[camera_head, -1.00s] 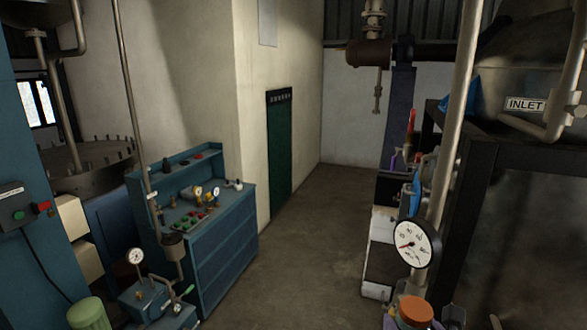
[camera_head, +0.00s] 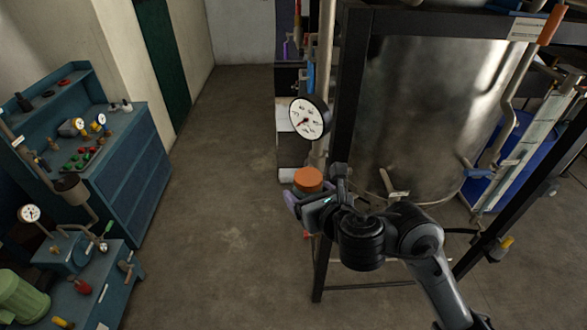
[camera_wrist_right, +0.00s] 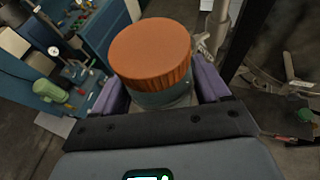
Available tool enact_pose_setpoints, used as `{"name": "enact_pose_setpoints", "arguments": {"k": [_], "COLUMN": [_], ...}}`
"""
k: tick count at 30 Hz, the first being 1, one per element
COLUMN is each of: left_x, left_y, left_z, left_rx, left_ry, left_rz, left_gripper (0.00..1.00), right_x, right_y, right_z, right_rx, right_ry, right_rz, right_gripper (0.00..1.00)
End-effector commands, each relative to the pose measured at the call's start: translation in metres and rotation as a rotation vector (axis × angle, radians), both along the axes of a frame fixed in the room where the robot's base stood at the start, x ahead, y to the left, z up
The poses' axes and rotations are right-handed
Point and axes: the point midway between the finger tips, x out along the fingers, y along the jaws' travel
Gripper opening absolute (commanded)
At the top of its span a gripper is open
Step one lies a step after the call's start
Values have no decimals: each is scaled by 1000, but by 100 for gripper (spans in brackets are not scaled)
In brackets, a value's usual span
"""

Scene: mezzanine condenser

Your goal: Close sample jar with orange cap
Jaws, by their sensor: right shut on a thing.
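The orange cap (camera_head: 308,179) shows at the end of my right arm in the head view. In the right wrist view the ribbed orange cap (camera_wrist_right: 152,52) sits on top of the sample jar (camera_wrist_right: 166,97), whose greyish glass shows just below it. My right gripper (camera_head: 300,200) is shut on the jar, with a purple finger on each side of it in the wrist view. The cap looks level on the jar; whether it is screwed tight I cannot tell. The jar's lower part is hidden behind the gripper. My left gripper is not in view.
A round dial gauge (camera_head: 309,118) on a pipe stands just beyond the jar. A large steel vessel (camera_head: 425,110) in a dark frame (camera_head: 350,95) is to the right. A blue workbench (camera_head: 125,160) stands at the left. The floor (camera_head: 225,200) between is clear.

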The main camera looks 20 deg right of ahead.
Motion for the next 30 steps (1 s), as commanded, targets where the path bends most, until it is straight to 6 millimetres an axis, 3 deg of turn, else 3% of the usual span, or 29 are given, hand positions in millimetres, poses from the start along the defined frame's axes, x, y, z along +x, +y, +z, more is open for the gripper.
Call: {"name": "enact_pose_setpoints", "arguments": {"k": [7,12,30], "left_x": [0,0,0], "left_y": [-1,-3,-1], "left_z": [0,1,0], "left_rx": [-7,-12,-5], "left_ry": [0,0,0], "left_rz": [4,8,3], "left_gripper": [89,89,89], "right_x": [-10,-22,-75], "right_y": [12,33,130], "right_z": [-18,-39,-131], "right_rx": [-8,-7,1], "right_ry": [5,7,4], "right_rz": [68,159,592], "right_gripper": [20,20,20]}}
